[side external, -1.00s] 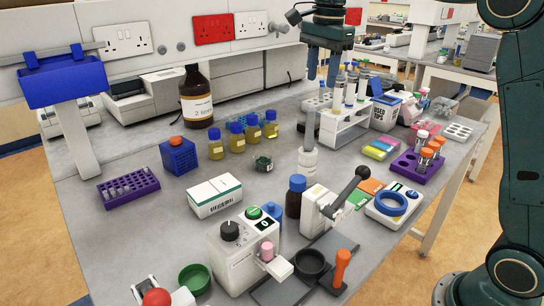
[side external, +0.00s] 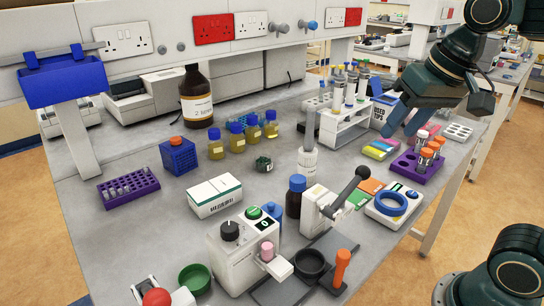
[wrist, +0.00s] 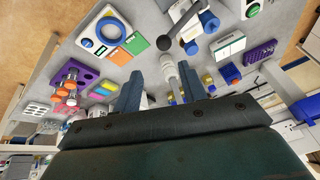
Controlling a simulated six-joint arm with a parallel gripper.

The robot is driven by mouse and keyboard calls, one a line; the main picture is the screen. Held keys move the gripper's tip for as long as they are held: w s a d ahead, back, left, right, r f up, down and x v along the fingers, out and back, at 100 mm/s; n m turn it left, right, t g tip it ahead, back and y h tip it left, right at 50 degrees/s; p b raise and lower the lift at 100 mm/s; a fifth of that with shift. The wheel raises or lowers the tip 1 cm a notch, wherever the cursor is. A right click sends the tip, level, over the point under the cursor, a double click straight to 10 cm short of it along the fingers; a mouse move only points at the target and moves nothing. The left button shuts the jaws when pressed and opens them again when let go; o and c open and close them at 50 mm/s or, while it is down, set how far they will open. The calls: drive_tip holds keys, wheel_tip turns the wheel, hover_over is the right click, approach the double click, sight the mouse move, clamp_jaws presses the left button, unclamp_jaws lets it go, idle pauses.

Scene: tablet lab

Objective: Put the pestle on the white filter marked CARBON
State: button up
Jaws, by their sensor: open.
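My gripper (side external: 402,128) is open and empty, above the right part of the bench near the purple rack. In the wrist view its two fingers (wrist: 162,88) stand apart with nothing between them. An upright orange piece (side external: 342,268), likely the pestle, stands at the front beside a black bowl (side external: 310,264), far below and left of the gripper. A white cylinder (side external: 308,160) with small print stands at mid-bench. I cannot read CARBON on it or on anything else, so I cannot tell which thing is the filter.
A lever device (side external: 325,207) with a black ball knob stands near the orange piece. A purple rack (side external: 408,176) with orange-capped tubes, a blue ring on a white base (side external: 393,219) and a white tube stand (side external: 345,125) fill the right side.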

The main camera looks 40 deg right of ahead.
drive_tip(key=s+f+n+t, duration=0.1)
drive_tip(key=s+f+n, duration=0.3)
drive_tip(key=s+f, duration=0.1)
drive_tip(key=shift+s+a+f, duration=0.2)
drive_tip(key=shift+s+a, duration=0.15)
drive_tip(key=shift+s, duration=0.2)
